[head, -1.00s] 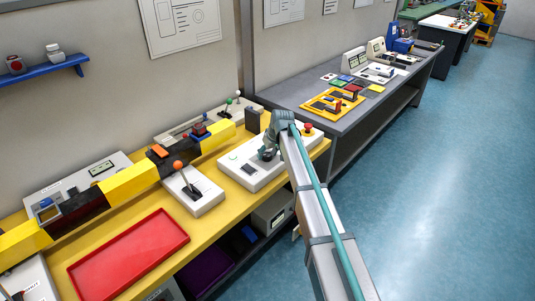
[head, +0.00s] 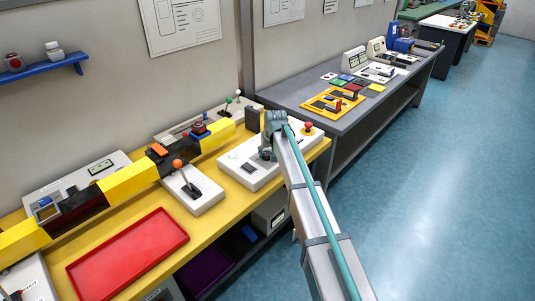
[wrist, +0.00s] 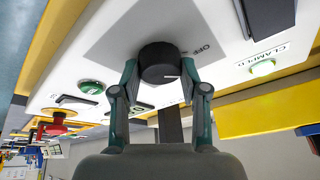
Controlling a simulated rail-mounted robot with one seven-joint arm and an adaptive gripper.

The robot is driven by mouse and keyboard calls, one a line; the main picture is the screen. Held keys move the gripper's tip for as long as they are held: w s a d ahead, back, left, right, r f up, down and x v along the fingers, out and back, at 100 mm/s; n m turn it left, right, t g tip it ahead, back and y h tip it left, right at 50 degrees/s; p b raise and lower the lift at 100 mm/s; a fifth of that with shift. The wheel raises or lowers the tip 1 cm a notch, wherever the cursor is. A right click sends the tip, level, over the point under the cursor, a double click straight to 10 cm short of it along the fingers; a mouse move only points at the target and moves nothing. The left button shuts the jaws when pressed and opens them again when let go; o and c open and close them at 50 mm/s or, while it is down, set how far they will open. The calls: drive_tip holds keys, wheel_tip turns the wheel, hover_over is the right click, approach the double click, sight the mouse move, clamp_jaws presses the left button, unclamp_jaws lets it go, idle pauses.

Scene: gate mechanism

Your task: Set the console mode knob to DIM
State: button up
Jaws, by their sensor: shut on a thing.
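The mode knob (wrist: 158,58) is a round black knob on a grey plate of the white console (head: 236,168). In the wrist view a white pointer line shows on the knob's lower right side. The label OFF (wrist: 203,50) lies to the right of the knob. Other labels by the knob are mostly hidden by my fingers; I cannot read DIM. My gripper (wrist: 159,75) is shut on the knob, one finger on each side. In the head view my gripper (head: 267,155) is over the console's middle, and the arm hides part of the console.
A lever with an orange ball (head: 177,164) and a red tray (head: 130,252) stand to the left.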

drive_tip(key=m, duration=0.2)
drive_tip(key=m+h+b, duration=0.1)
drive_tip(key=m, duration=0.1)
drive_tip(key=shift+a+m+h, duration=0.1)
drive_tip(key=shift+m+h, duration=0.2)
drive_tip(key=shift+m+h+b, duration=0.4)
drive_tip(key=shift+m+h, duration=0.3)
drive_tip(key=shift+m, duration=1)
drive_tip(key=o, duration=1.1)
drive_tip(key=shift+o, duration=0.2)
drive_tip(key=shift+s, duration=0.1)
drive_tip(key=v, duration=1.2)
drive_tip(key=shift+a, duration=0.1)
